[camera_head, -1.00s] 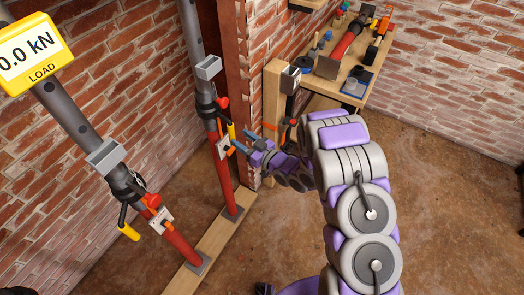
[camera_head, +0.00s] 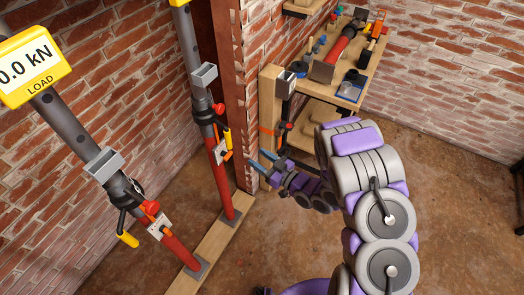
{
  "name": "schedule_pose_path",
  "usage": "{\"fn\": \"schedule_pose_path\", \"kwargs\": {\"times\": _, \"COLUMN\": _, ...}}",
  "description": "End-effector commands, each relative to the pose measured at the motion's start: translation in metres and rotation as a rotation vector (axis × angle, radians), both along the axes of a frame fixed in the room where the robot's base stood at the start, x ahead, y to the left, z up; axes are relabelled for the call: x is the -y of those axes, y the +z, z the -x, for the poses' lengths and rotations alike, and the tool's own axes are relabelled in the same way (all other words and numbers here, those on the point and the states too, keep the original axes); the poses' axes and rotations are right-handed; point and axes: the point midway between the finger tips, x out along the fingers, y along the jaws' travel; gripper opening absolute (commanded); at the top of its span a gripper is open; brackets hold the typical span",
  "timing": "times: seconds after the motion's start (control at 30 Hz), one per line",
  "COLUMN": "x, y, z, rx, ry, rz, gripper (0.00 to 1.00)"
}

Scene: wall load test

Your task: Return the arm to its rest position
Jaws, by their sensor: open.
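My arm (camera_head: 372,165) is grey and purple and rises from the lower right, bending over toward the wall. My gripper (camera_head: 261,162) is at its far end, left of the arm. Its blue-grey fingers are apart and empty, pointing left toward the props. The nearer-to-gripper prop (camera_head: 219,178), red below and grey above, stands upright to the left, with a gap between its yellow handle (camera_head: 228,139) and the fingers. A second red and grey prop (camera_head: 180,250) stands further left, leaning in the picture.
Both props stand on a wooden plank (camera_head: 218,240). A yellow load display (camera_head: 32,62) reading 0.0 kN is at upper left. A workbench (camera_head: 365,85) with tools stands at the back, beside a wooden post (camera_head: 270,115). Brown floor (camera_head: 465,200) is clear on the right.

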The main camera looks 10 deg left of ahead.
Motion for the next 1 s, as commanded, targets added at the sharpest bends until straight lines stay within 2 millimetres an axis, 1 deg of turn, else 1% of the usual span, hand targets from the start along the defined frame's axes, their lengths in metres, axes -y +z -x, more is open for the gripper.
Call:
{"fn": "schedule_pose_path", "kwargs": {"times": 0.27, "x": 0.001, "y": 0.0, "z": -0.002, "rx": 0.001, "ry": -0.003, "rz": 0.01, "gripper": 0.52}}
{"fn": "schedule_pose_path", "kwargs": {"times": 0.37, "x": 0.008, "y": 0.0, "z": -0.01, "rx": 0.0, "ry": -0.023, "rz": 0.067, "gripper": 0.52}}
{"fn": "schedule_pose_path", "kwargs": {"times": 0.47, "x": 0.024, "y": 0.002, "z": -0.027, "rx": -0.008, "ry": -0.07, "rz": 0.186, "gripper": 0.52}}
{"fn": "schedule_pose_path", "kwargs": {"times": 0.57, "x": 0.051, "y": 0.006, "z": -0.047, "rx": -0.031, "ry": -0.143, "rz": 0.336, "gripper": 0.52}}
{"fn": "schedule_pose_path", "kwargs": {"times": 0.6, "x": 0.064, "y": 0.009, "z": -0.054, "rx": -0.046, "ry": -0.178, "rz": 0.393, "gripper": 0.52}}
{"fn": "schedule_pose_path", "kwargs": {"times": 0.73, "x": 0.108, "y": 0.025, "z": -0.07, "rx": -0.103, "ry": -0.302, "rz": 0.559, "gripper": 0.52}}
{"fn": "schedule_pose_path", "kwargs": {"times": 0.8, "x": 0.133, "y": 0.036, "z": -0.074, "rx": -0.146, "ry": -0.373, "rz": 0.636, "gripper": 0.52}}
{"fn": "schedule_pose_path", "kwargs": {"times": 0.87, "x": 0.154, "y": 0.048, "z": -0.074, "rx": -0.184, "ry": -0.435, "rz": 0.693, "gripper": 0.52}}
{"fn": "schedule_pose_path", "kwargs": {"times": 0.9, "x": 0.167, "y": 0.055, "z": -0.072, "rx": -0.215, "ry": -0.475, "rz": 0.728, "gripper": 0.52}}
{"fn": "schedule_pose_path", "kwargs": {"times": 0.97, "x": 0.187, "y": 0.068, "z": -0.067, "rx": -0.26, "ry": -0.537, "rz": 0.773, "gripper": 0.52}}
{"fn": "schedule_pose_path", "kwargs": {"times": 1.0, "x": 0.2, "y": 0.075, "z": -0.062, "rx": -0.297, "ry": -0.578, "rz": 0.802, "gripper": 0.52}}
